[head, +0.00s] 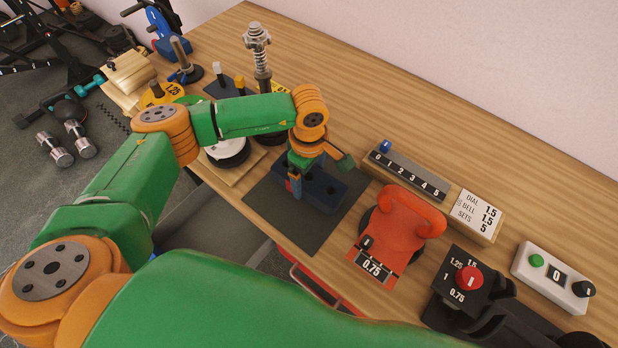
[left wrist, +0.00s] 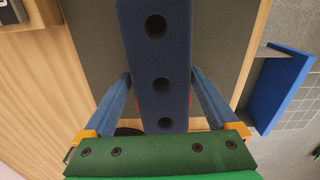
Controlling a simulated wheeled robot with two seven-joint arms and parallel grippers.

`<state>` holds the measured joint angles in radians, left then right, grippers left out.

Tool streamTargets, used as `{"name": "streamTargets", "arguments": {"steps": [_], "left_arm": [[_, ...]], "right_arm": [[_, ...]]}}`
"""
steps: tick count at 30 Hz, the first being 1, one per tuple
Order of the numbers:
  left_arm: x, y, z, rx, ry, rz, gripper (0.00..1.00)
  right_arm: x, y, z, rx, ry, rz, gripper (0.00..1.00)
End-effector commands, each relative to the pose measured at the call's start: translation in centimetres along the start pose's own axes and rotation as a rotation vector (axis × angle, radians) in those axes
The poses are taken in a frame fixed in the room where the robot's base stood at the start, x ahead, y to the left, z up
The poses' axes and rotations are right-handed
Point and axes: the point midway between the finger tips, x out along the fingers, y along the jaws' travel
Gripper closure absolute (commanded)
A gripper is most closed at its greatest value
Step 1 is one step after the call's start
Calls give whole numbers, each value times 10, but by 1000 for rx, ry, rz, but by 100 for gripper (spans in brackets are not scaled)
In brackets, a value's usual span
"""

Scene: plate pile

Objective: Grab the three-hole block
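The three-hole block (head: 324,190) is a dark blue bar on the dark grey mat (head: 262,207). In the left wrist view the block (left wrist: 158,50) shows its three round holes in a row. My left gripper (head: 296,178) is low over the block, at its left part in the head view. In the left wrist view the blue fingers of my left gripper (left wrist: 160,88) stand on either side of the block's near part. The fingertips look close to its sides, but I cannot tell if they touch it. My right gripper is not in view.
Right of the mat stands a red handled weight (head: 398,225) marked 0.75. Behind it is a numbered rack (head: 410,175). A spring post (head: 259,60) and weight plates stand behind my left arm. A dial box (head: 466,280) and white switch box (head: 553,276) are at the right.

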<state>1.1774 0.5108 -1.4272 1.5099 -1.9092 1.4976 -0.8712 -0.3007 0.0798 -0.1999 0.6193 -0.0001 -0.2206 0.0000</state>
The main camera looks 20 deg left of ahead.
Motion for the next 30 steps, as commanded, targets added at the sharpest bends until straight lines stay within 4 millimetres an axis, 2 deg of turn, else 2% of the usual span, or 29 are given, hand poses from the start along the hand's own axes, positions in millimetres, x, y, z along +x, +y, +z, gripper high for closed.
{"name": "streamTargets", "arguments": {"steps": [1, 8, 17, 20, 22, 28, 30], "left_arm": [[0, 0, 0, 0, 0, 0, 24], [0, 0, 0, 0, -1, 0, 86], [-5, 1, 0, 0, -2, 2, 88], [-17, 2, 0, 1, -2, 5, 88], [-32, 1, 0, 2, 0, 6, 88], [-82, -36, -31, -2, 1, 8, 88], [-92, -54, -44, -4, 2, 7, 88]], "right_arm": [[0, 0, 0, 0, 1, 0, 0], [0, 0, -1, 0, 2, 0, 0], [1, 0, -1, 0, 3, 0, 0], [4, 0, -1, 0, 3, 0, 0], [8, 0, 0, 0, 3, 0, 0], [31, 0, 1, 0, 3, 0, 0], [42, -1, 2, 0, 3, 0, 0]]}}
